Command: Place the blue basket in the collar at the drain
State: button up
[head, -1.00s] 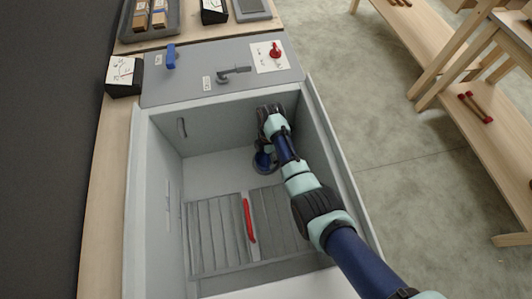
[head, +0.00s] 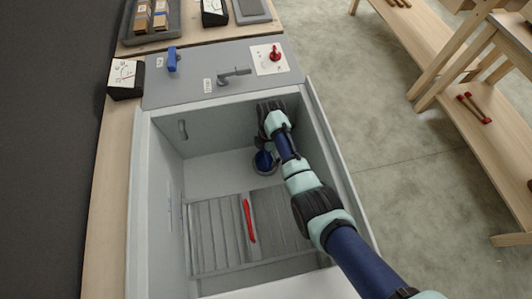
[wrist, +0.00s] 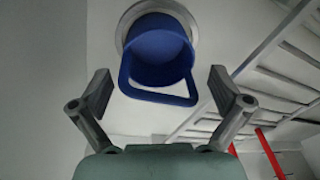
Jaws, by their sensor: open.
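The blue basket (wrist: 158,48) sits inside the round grey collar (wrist: 128,22) at the drain on the sink floor. Its squared handle (wrist: 160,97) points toward my gripper in the wrist view. My gripper (wrist: 160,85) is open, with one finger on each side of the handle and clear gaps to both. In the head view the basket (head: 263,159) and collar (head: 266,173) show just left of my arm, partly hidden by it. I cannot tell whether the basket is fully down in the collar.
Grey slatted racks (head: 218,232) lie in the near part of the sink, with a red bar (head: 249,220) between them. The sink walls (head: 332,150) rise around my arm.

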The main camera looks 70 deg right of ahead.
notch_tip(320, 180, up, 10)
jog(key=d+p, duration=0.1)
jog(key=p, duration=0.2)
jog(key=shift+d+f, duration=0.2)
jog(key=shift+f, duration=0.05)
